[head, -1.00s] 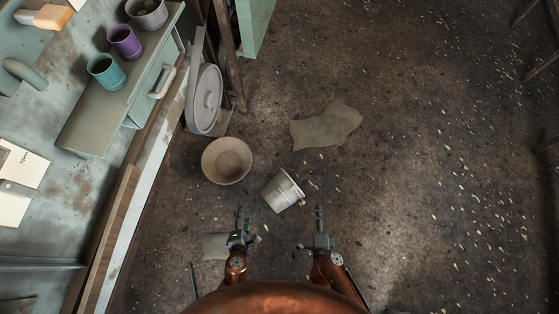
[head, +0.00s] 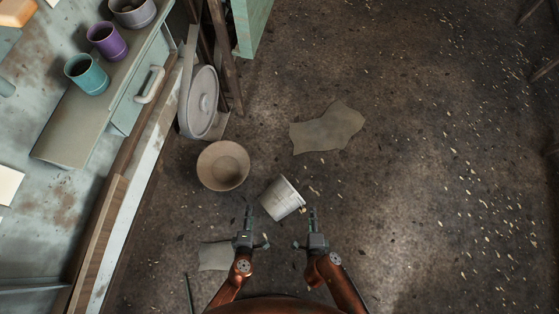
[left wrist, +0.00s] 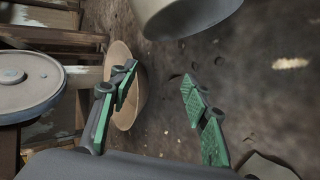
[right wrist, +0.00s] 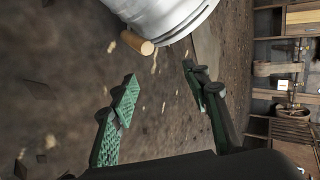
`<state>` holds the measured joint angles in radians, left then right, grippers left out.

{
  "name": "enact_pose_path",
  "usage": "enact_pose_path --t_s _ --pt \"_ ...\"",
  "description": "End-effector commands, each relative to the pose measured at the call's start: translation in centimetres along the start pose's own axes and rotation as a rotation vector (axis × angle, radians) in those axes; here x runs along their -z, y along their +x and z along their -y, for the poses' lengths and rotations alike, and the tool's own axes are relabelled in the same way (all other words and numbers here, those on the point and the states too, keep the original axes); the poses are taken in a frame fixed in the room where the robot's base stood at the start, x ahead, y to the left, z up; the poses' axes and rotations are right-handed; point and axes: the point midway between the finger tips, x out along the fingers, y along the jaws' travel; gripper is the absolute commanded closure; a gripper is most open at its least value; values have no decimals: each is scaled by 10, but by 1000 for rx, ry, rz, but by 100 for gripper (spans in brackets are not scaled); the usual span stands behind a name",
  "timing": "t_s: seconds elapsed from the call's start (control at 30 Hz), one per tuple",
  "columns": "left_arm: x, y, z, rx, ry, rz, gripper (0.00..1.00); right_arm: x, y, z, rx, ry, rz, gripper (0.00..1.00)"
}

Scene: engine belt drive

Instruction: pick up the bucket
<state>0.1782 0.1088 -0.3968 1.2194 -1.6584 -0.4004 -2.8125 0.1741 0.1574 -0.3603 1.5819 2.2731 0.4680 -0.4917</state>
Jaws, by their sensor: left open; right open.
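A pale grey-white bucket (head: 283,198) lies tipped over on the dark floor in the head view. It also shows at the top edge of the left wrist view (left wrist: 188,14) and the right wrist view (right wrist: 165,14), cut off by the frame. My left gripper (head: 248,213) is open and empty, to the left of the bucket and a little nearer to me. My right gripper (head: 311,215) is open and empty, to the right of and a little nearer than the bucket. Neither gripper appears to touch it. A small tan cylindrical piece (right wrist: 137,42) shows beside the bucket.
A round tan basin (head: 223,166) stands on the floor left of the bucket. Flat scraps (head: 328,128) lie on the floor. The floor to the right is open, with scattered chips.

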Motion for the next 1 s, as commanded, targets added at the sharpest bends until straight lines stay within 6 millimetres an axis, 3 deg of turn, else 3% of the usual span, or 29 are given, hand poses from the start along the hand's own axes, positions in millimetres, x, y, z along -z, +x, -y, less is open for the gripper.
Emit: enact_pose_path --t_s 0.2,0.5,0.63,0.73,1.0 --pt "1 44 -2 -1 4 -2 56 -1 43 1 -1 1 0 56" --pt "0 90 -1 0 3 0 56 -1 90 1 0 0 -1 56" --pt "2 102 -1 0 3 -2 56 -2 102 0 -1 0 1 56" --pt "-9 100 0 1 -2 -2 56 -11 100 -1 -1 2 1 56" --pt "-14 100 0 1 -1 -2 56 -15 100 -1 -1 0 -1 56"
